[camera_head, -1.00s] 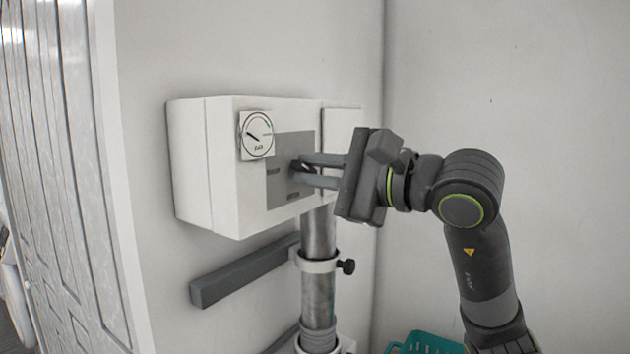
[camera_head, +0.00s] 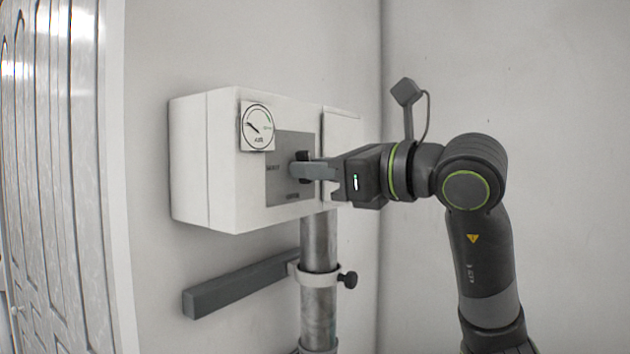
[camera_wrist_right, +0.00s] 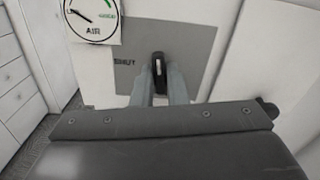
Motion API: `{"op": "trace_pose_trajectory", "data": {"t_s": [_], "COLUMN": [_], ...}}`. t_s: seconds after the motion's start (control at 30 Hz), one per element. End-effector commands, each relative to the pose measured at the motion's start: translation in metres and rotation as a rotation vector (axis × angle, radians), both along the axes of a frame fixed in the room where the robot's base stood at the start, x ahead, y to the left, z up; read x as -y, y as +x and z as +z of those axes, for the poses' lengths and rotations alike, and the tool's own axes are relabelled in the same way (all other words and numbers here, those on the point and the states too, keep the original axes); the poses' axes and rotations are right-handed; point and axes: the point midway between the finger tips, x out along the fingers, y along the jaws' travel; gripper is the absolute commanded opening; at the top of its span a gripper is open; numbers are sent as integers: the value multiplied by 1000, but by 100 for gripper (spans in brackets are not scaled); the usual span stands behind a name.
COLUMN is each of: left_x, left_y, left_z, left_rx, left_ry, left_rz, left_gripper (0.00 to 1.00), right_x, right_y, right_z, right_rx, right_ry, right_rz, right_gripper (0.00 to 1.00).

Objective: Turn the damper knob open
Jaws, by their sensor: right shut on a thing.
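The damper knob (camera_head: 303,158) is a small black handle on a grey plate (camera_head: 283,145) on the front of a white wall box (camera_head: 237,195). In the right wrist view the knob (camera_wrist_right: 158,70) stands roughly upright between my two fingers, with a pale mark on it and the word SHUT on the plate to its left. My right gripper (camera_head: 304,170) is shut on the knob. An AIR dial (camera_head: 257,127) sits at the plate's upper left, its needle pointing to the upper left; a green part of its scale shows in the right wrist view (camera_wrist_right: 95,18). My left gripper is not in view.
A metal pipe (camera_head: 319,245) runs down below the box, with a clamp and a black side knob (camera_head: 347,280). A grey bar (camera_head: 240,283) is fixed to the wall at lower left. Panelled white doors (camera_head: 60,180) stand at far left.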

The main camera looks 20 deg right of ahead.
Motion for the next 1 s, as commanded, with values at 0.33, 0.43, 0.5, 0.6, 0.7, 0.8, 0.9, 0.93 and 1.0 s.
{"op": "trace_pose_trajectory", "data": {"t_s": [0.33,0.43,0.5,0.6,0.7,0.8,0.9,0.93,1.0], "left_x": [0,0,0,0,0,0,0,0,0], "left_y": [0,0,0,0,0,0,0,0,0], "left_z": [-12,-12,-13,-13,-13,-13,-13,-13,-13], "left_rx": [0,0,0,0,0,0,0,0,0], "left_ry": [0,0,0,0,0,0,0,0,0], "left_rz": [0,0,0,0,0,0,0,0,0], "left_gripper": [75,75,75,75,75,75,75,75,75], "right_x": [0,0,0,0,0,0,0,0,0], "right_y": [0,0,0,0,0,0,0,0,0], "right_z": [-1,-1,-1,0,0,0,0,0,0], "right_rx": [-104,-117,-123,-128,-130,-129,-129,-129,-129], "right_ry": [131,148,156,162,163,163,163,163,163], "right_rz": [1,1,1,1,1,1,1,1,1], "right_gripper": [0,0,0,0,0,0,0,0,19]}}
